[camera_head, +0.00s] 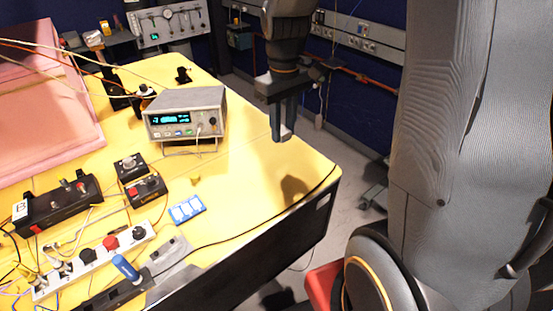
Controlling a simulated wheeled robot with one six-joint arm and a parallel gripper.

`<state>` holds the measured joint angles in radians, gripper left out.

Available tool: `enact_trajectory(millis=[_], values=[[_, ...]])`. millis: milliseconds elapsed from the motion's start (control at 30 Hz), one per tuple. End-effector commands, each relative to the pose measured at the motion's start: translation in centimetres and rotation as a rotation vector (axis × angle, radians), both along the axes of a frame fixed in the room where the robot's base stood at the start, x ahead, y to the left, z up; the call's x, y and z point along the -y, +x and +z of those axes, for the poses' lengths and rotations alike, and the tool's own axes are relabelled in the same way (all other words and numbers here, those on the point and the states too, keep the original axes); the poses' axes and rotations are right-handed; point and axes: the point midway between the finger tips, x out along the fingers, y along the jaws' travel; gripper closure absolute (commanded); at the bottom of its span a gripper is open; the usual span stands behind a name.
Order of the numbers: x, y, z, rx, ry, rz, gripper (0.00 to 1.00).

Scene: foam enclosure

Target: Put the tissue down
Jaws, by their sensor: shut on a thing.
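My gripper (284,133) hangs in the air over the right part of the yellow table (245,185), fingers pointing down. It is shut on a small pale thing, the tissue (287,131), of which only a little shows at the fingertips; the fingers hide the rest. The gripper's shadow falls on the table top below, near the right corner, and there is a visible gap between the fingertips and the table.
A grey instrument with a lit display (186,115) stands left of my gripper. A blue-and-white item (187,209), black boxes (146,189) and a power strip (95,258) lie further left. A black cable (250,233) runs along the front edge. The table's right corner area is clear.

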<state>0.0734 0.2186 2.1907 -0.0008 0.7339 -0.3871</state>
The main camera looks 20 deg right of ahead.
Motion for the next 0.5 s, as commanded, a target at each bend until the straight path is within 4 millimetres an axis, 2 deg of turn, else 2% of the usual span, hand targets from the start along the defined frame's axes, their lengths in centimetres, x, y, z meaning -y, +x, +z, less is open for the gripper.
enact_trajectory(millis=[133,367,500], values=[[-0.1,-0.1,-2.6,-0.006,0.0,0.001,0.98],[-0.1,0.0,-4.6,-0.003,0.0,0.0,0.98],[-0.2,-0.1,-6.5,-0.005,0.0,0.0,0.98]])
